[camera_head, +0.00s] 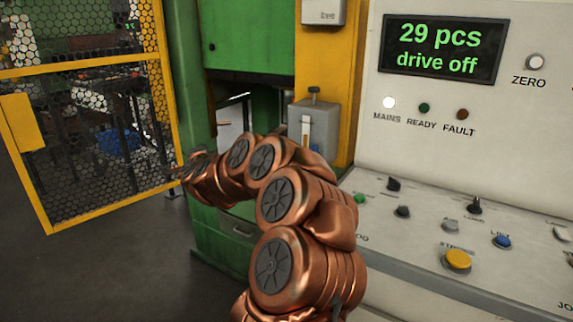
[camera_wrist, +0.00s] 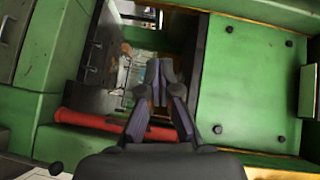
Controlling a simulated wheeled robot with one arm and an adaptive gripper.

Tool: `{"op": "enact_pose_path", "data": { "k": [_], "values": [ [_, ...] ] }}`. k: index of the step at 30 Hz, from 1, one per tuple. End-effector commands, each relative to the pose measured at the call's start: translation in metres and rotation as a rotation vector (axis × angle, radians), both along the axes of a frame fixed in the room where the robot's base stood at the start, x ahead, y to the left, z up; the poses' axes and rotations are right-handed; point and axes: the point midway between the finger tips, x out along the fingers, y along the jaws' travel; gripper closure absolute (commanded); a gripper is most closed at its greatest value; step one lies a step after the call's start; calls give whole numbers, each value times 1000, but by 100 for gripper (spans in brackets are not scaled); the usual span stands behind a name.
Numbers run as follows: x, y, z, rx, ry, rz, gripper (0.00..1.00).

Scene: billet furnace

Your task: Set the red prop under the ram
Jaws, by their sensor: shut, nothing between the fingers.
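The red prop (camera_wrist: 92,121) is a long red bar in the lower left of the wrist view, running across the picture toward the ram side. My gripper's fingers cross in front of its right part, and I cannot tell whether its right end touches anything. The ram (camera_wrist: 245,85) is a green block with a dark edge; it also shows in the head view (camera_head: 248,38) above the press opening. My gripper (camera_wrist: 159,72) is shut and empty, with its fingertips pointing into the opening past the bar. In the head view the prop cannot be made out behind my arm.
An open yellow mesh gate (camera_head: 85,140) stands at the left. A grey box with a lever (camera_head: 316,130) is on the yellow post beside the opening. The control panel (camera_head: 470,225) is at the right; its display (camera_head: 442,50) reads "29 pcs drive off", and the MAINS lamp is lit.

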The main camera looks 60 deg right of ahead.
Motion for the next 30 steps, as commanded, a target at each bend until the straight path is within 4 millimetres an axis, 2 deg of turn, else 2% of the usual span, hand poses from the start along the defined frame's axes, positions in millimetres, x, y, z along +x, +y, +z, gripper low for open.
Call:
{"op": "enact_pose_path", "data": {
  "k": [1,3,6,9,12,15,25,30],
  "values": [
    [-16,-40,-24,14,-39,-111,100],
    [-43,-85,-39,19,-89,-255,100],
    [-80,-133,-60,16,-145,-423,100],
    [-112,-163,-74,7,-182,-544,100],
    [-131,-179,-80,-5,-202,-614,100],
    [-139,-185,-82,-9,-210,-640,100],
    [-139,-185,-81,-8,-210,-639,100],
    [-137,-193,-81,-9,-210,-641,100]
  ]
}}
